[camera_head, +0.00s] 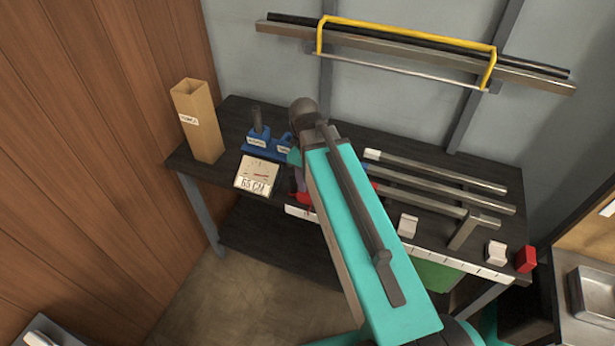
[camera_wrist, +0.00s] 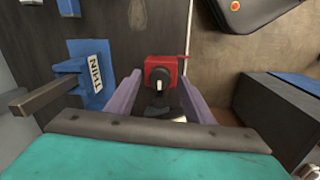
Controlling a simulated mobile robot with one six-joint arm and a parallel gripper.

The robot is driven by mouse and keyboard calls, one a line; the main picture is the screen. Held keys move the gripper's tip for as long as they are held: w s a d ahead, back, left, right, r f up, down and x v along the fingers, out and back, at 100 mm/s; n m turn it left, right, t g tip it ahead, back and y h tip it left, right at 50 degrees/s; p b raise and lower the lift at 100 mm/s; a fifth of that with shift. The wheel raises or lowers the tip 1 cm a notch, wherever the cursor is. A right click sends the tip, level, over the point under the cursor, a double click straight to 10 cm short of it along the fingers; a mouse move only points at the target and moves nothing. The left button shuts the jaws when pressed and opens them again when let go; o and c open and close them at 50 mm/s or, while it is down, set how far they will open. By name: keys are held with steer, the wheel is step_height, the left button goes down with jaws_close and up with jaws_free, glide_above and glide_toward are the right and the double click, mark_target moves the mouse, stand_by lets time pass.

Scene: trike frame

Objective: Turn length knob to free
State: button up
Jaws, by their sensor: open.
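In the wrist view a red block (camera_wrist: 178,68) at the table edge carries a round black knob (camera_wrist: 153,74) with a pale pointer. This looks like the length knob; any markings around it are too small to read. My gripper (camera_wrist: 160,78) is open, its two purple fingers on either side of the red block and knob. I cannot tell whether they touch it. In the head view part of the red block (camera_head: 304,202) shows beside my teal arm, which hides the knob and most of my gripper.
On the dark workbench (camera_head: 235,115) are a cardboard box (camera_head: 197,125), a card (camera_head: 257,176) reading 65 CM and several metal bars (camera_head: 440,172).

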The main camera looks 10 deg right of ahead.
step_height(320, 180, up, 13)
steer(key=b, duration=0.2)
steer(key=shift+s+a+b, duration=0.3)
steer(key=shift+b, duration=0.05)
stand_by(0.5)
stand_by(0.7)
